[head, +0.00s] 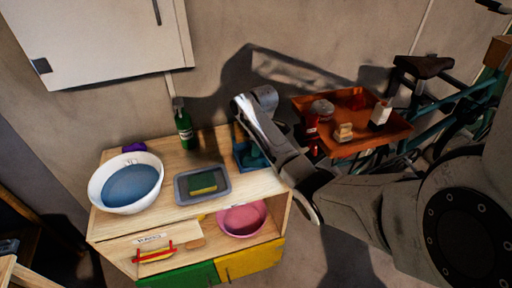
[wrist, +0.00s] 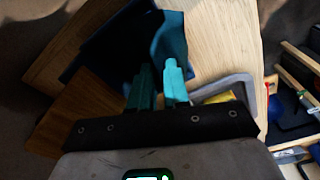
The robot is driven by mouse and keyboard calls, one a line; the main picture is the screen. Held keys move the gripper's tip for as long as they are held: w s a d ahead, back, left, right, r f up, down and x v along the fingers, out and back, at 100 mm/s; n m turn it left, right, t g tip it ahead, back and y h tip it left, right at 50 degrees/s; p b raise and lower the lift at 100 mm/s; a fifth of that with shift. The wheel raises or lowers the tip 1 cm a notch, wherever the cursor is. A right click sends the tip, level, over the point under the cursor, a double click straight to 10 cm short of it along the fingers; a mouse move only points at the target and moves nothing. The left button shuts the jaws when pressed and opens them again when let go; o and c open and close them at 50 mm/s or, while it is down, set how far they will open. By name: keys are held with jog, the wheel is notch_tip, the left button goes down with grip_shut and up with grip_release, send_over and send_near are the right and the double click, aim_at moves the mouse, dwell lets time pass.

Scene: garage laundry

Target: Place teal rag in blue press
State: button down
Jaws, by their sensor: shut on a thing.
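The blue press (head: 241,149) is a small dark blue open box at the back right of the wooden cabinet top. It shows as a dark blue shape at the top left in the wrist view (wrist: 100,47). The teal rag (wrist: 171,38) hangs at the fingertips in the wrist view, over or beside the press's right part; I cannot tell how deep it sits. A teal patch of it shows inside the press in the head view (head: 255,158). My gripper (wrist: 158,84) is shut on the rag. In the head view the fingertips are not clearly visible.
On the cabinet top (head: 178,216) are a white basin (head: 98,188) with blue inside, a green bottle (head: 184,128) and a grey tray (head: 182,193) with a green-yellow sponge (head: 202,184). A pink bowl (head: 243,219) sits in front. An orange tray (head: 370,142) is at right.

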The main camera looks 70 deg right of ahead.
jog(key=shift+f, duration=0.25)
jog(key=c, duration=1.1)
grip_release()
jog(key=shift+r, duration=0.1)
notch_tip(320, 180, up, 13)
jog(key=s+p, duration=0.1)
jog(key=p, duration=0.2)
jog(key=shift+d, duration=0.2)
jog(key=shift+s, duration=0.1)
